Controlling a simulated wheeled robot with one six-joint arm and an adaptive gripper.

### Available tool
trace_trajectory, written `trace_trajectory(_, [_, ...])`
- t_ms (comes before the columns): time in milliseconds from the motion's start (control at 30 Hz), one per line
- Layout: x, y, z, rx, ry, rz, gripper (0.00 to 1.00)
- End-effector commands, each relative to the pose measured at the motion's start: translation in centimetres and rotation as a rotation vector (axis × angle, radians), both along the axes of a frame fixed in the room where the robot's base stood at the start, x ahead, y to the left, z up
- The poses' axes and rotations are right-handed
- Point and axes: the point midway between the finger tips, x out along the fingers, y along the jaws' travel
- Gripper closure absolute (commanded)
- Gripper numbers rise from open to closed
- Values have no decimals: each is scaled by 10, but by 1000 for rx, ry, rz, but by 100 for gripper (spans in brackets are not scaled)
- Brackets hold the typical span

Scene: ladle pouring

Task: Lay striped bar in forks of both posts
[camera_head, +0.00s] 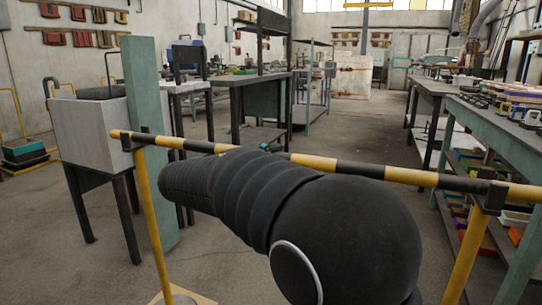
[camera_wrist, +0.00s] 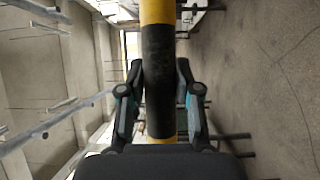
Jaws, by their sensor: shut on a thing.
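The yellow-and-black striped bar (camera_head: 330,163) runs across the head view, sloping slightly down to the right. The left yellow post (camera_head: 151,215) has a dark fork (camera_head: 131,142) at its top, near the bar's left end. The right yellow post (camera_head: 467,255) has a dark fork (camera_head: 491,192) near the bar's right part. The bar appears to pass at both forks; exact seating depth cannot be told. In the wrist view, my gripper (camera_wrist: 160,82) is shut on the bar's black band (camera_wrist: 158,55), a finger on each side.
A grey box on a dark stand (camera_head: 92,130) and a green column (camera_head: 143,85) stand behind the left post. A cluttered green workbench (camera_head: 500,125) stands close behind the right post. Open floor (camera_head: 345,130) lies beyond the bar.

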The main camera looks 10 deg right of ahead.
Motion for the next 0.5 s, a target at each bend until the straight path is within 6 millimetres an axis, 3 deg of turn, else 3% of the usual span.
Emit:
trace_trajectory(200, [0, 0, -3, 1, 5, 0, 100])
trace_trajectory(233, [0, 0, -3, 1, 5, 0, 62])
trace_trajectory(300, [0, 0, -3, 1, 5, -1, 45])
trace_trajectory(333, [0, 0, -3, 1, 5, 0, 38])
trace_trajectory(500, [0, 0, -2, 1, 5, 0, 38])
